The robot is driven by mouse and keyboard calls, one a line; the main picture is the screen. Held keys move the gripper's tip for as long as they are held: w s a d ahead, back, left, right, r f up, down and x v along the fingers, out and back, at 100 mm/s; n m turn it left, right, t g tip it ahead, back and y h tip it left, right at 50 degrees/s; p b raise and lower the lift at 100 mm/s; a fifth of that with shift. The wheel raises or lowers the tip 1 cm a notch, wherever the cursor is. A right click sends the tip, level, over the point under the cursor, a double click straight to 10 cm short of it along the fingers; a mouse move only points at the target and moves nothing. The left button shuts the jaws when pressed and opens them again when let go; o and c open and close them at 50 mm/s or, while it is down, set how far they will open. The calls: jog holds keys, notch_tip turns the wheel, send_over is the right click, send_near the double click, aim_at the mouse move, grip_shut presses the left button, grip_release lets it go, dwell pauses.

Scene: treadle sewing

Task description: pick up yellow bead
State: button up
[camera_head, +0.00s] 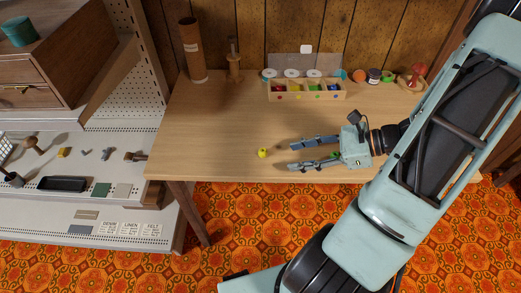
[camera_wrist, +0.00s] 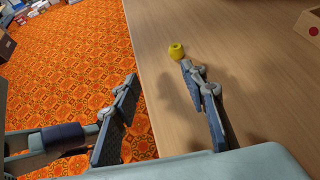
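A small yellow bead (camera_head: 262,153) lies on the wooden table (camera_head: 215,120), near its front edge. My gripper (camera_head: 290,154) is open and empty to the right of the bead, with its fingers pointing left toward it. In the wrist view the yellow bead (camera_wrist: 176,51) shows just beyond the tip of the right-hand finger, not between the fingers. I cannot tell whether that fingertip touches it. The gap between the fingers in the wrist view (camera_wrist: 160,70) lies over the table's edge and the orange floor.
A sorting box (camera_head: 306,94) with coloured beads stands at the back of the table, with thread spools beside it. A tall brown cylinder (camera_head: 193,50) stands at the back left. A pegboard shelf unit (camera_head: 110,175) is left of the table. The table's middle is clear.

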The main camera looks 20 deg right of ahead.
aim_at(267, 152)
jog(key=shift+w+d+f+m+t, duration=0.1)
jog(key=shift+w+d+m+t, duration=0.15)
jog(key=shift+d+m+t, duration=0.25)
jog(key=shift+w+d+m+t, duration=0.25)
jog(key=shift+d+m+t, duration=0.15)
jog(key=shift+m, duration=0.2)
jog(key=b+x, duration=0.2)
jog(key=x, duration=0.8)
jog(key=shift+w+a, duration=0.2)
jog(key=shift+a, duration=0.15)
jog(key=shift+c, duration=0.3)
jog(key=c, duration=0.8)
